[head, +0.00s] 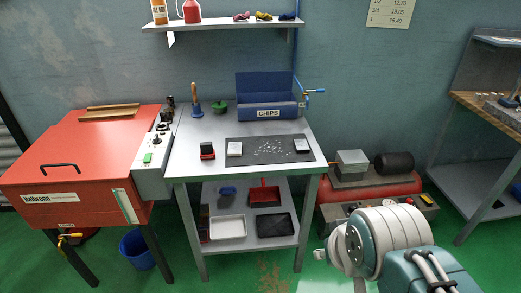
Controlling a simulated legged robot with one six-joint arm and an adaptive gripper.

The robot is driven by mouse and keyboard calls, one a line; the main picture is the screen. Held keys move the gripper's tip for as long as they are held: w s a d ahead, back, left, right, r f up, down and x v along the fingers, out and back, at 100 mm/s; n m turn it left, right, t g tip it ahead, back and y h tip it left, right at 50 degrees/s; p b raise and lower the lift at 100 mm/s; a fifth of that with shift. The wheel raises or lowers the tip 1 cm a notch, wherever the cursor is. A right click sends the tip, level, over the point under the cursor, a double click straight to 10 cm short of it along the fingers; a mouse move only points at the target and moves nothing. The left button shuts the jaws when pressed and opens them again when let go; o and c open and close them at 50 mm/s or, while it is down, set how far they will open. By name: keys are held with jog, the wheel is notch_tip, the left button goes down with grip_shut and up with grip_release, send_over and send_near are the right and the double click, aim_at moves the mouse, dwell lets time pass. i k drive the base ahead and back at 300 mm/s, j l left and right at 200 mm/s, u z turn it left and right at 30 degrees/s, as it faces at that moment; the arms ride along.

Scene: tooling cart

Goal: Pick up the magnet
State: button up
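No object is plainly marked as the magnet, and I cannot tell for sure which one it is. Candidates on the cart's grey top (190,165) are a small red-and-black block (207,150) left of the dark mat, and a blue tool with an upright wooden handle (195,100) at the back left. Two pale-topped dark blocks sit on the mat, one at its left end (234,148) and one at its right (301,145). Small metal chips (270,147) lie between them. My arm shows at the lower right, apart from the cart; my gripper's fingers are not visible.
A blue CHIPS bin (268,113) and a green object (219,107) stand at the back of the cart. A lower shelf holds trays and a red dustpan (264,194). A red machine (75,165) stands left; a red compressor (370,187) stands right.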

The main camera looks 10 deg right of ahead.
aim_at(207, 151)
jog(key=i+j, duration=1.35)
jog(key=i, duration=0.25)
